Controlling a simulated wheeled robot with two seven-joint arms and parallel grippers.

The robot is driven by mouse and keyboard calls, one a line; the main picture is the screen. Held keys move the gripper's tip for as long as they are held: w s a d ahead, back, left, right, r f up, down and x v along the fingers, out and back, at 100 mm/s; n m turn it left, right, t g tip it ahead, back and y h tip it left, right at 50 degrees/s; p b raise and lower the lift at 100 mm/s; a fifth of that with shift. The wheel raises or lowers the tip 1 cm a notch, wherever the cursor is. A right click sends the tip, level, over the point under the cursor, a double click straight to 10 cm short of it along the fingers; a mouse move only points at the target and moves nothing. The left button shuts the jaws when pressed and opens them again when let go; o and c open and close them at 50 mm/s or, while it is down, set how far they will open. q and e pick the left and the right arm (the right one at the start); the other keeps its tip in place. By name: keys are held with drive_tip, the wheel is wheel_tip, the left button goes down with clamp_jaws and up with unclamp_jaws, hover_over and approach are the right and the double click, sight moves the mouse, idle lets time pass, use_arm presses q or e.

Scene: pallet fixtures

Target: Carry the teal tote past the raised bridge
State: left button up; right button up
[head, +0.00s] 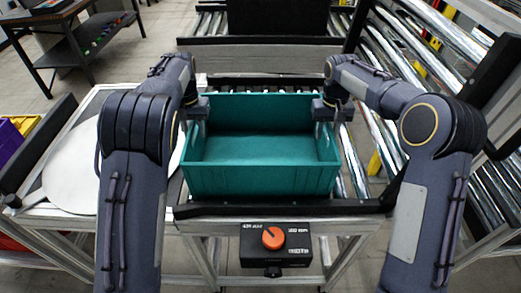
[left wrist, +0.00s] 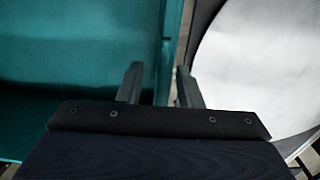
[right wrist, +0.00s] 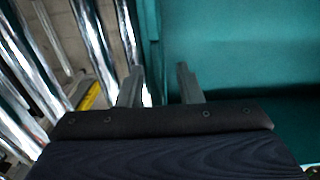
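The teal tote (head: 262,180) is an empty open box. It sits upright on the roller conveyor section in the middle of the head view. My left gripper (head: 198,108) is at its left wall. In the left wrist view, the two fingers (left wrist: 158,85) stand apart, one on either side of the tote's rim (left wrist: 170,45). My right gripper (head: 325,110) is at the right wall. In the right wrist view, its fingers (right wrist: 158,83) also stand apart around the rim (right wrist: 150,45). The fingertips' depth against the walls is hard to see. No raised bridge can be clearly identified.
A control box with an orange knob (head: 273,237) hangs on the front frame. A round white table (head: 70,170) stands left. Roller conveyors (head: 440,60) run along the right. A dark upright panel (head: 278,18) stands behind the tote. A dark workbench (head: 75,40) is back left.

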use_arm(q)
drive_tip(key=shift+f, duration=0.45)
use_arm(e)
drive_tip(key=shift+f, duration=0.45)
use_arm(q)
clamp_jaws()
use_arm(e)
clamp_jaws()
use_arm(q)
drive_tip(key=shift+r, duration=0.1)
use_arm(e)
drive_tip(key=shift+r, duration=0.15)
